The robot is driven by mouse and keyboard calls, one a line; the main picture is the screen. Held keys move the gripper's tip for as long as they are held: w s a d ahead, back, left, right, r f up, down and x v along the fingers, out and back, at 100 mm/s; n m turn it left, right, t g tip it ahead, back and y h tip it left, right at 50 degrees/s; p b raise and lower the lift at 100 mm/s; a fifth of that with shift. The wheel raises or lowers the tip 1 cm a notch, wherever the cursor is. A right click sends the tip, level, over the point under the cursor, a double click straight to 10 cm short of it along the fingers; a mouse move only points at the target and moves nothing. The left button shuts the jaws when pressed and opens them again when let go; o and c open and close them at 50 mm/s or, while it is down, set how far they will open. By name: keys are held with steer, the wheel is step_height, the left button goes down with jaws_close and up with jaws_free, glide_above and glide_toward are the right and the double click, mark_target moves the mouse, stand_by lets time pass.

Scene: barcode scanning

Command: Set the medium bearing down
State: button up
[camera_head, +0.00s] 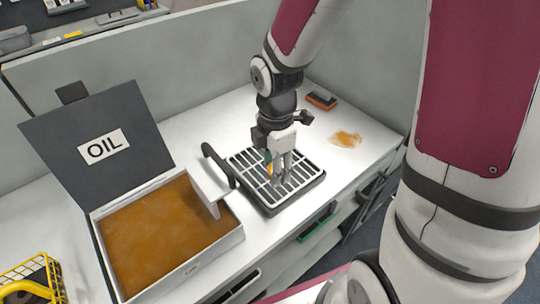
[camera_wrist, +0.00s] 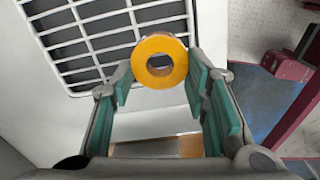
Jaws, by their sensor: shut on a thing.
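My gripper (camera_head: 281,172) points down over the dark-framed slatted rack (camera_head: 245,169) on the white bench. In the wrist view my gripper's green-padded fingers (camera_wrist: 160,72) are shut on the medium bearing (camera_wrist: 143,62), an orange-coated ring with its hole facing the camera. The slatted rack (camera_wrist: 82,45) lies behind the ring in that view. In the head view only a bit of orange shows beside the fingers. I cannot tell whether the bearing touches the slats.
An open box of brown oil (camera_head: 160,235) with its lid marked OIL (camera_head: 100,145) stands left of the rack. A yellow basket (camera_head: 30,270) sits at lower left. An orange-and-black block (camera_head: 321,99) and an oily patch (camera_head: 346,138) lie at the right.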

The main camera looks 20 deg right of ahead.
steer(key=w, duration=0.2)
steer(key=w+d, duration=0.1)
steer(key=w, duration=0.3)
steer(key=shift+w+d+f, duration=0.35)
steer(key=shift+w, duration=0.05)
steer(key=shift+f, duration=1.75)
steer(key=shift+f, duration=0.1)
steer(key=o, duration=1.2)
steer(key=shift+o, duration=0.2)
